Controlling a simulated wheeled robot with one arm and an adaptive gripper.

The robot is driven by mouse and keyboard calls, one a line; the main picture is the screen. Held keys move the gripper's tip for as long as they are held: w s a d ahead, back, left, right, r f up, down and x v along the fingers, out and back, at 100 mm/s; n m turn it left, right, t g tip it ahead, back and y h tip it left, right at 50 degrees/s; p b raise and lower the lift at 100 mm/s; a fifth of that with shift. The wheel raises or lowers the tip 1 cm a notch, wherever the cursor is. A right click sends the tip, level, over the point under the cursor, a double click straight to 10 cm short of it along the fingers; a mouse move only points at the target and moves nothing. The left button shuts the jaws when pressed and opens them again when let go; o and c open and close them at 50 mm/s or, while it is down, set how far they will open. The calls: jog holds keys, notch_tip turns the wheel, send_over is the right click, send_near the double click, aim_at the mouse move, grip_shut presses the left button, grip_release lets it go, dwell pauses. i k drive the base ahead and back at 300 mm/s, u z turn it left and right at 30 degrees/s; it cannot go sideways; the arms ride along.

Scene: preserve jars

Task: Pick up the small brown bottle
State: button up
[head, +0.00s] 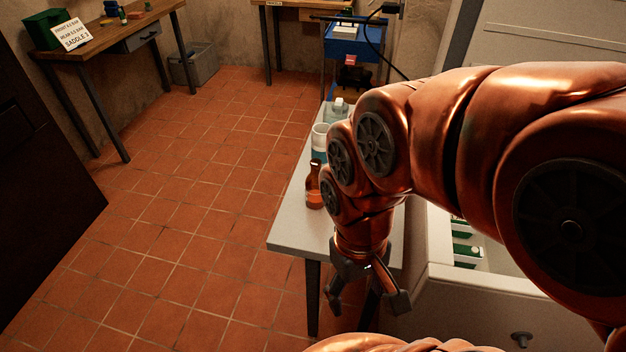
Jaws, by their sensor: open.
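The small brown bottle (314,188) stands upright near the left edge of the narrow grey table (292,236). It has an orange-brown body and a dark neck and cap. My gripper (367,307) hangs pointing down at the near end of the table, with its two fingers spread apart and nothing between them. It is nearer to me than the bottle and to its right, clear of it. My arm hides much of the table's right side and whatever stands there.
A white jar (320,140) and a clear container (338,108) stand behind the bottle. An open white chest (480,290) with green-and-white cartons (466,252) is right of the table. A wooden workbench (120,40) stands far left. The tiled floor (180,220) to the left is clear.

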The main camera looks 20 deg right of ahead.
aim_at(313, 197)
jog(key=z, duration=1)
jog(key=k, duration=0.6)
jog(key=u, duration=1.15)
